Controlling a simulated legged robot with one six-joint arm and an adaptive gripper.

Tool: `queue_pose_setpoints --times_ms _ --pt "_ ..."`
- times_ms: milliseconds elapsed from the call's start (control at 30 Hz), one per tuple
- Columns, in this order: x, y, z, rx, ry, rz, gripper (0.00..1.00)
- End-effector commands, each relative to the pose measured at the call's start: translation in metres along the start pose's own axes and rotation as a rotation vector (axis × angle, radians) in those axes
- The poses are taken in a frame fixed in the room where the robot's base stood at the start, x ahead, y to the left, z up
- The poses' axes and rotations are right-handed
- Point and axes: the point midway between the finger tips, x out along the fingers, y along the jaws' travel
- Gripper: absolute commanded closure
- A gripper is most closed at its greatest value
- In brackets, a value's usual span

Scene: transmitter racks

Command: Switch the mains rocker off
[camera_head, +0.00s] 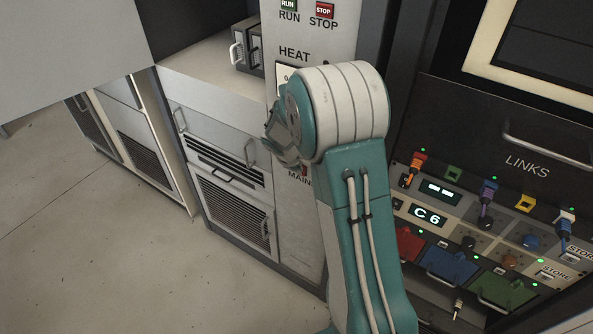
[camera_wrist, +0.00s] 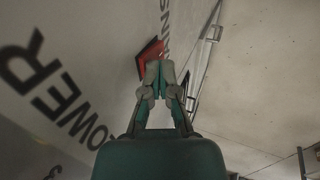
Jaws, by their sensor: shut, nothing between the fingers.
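The mains rocker (camera_wrist: 147,53) is a red switch in a dark surround on the pale panel, beside partly visible lettering in the wrist view. In the head view only a small red bit of it (camera_head: 304,171) shows above the "MAIN" lettering; my arm hides the rest. My gripper (camera_wrist: 159,74) is shut and empty, with its fingertips right at the rocker and covering part of it. I cannot tell whether they touch it, or which way the rocker is tipped. In the head view my gripper (camera_head: 283,150) is in front of the panel, partly behind my wrist.
A green RUN button (camera_head: 288,5) and a red STOP button (camera_head: 324,10) sit high on the panel above HEAT. A POWER label (camera_wrist: 60,100) is nearby. A links rack (camera_head: 490,165) with plugs and handles stands right. Drawers with handles (camera_head: 215,150) stand left; open floor lies beyond.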

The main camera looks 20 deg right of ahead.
Motion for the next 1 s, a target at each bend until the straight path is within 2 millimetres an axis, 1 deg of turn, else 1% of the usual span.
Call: queue_pose_setpoints --times_ms 167,533,1000 --pt "-0.001 0.000 0.000 0.000 0.000 0.000 1.00" --pt "-0.014 0.006 0.000 0.000 0.000 0.000 1.00" --pt "-0.016 0.004 -0.002 0.000 0.000 -0.001 1.00"
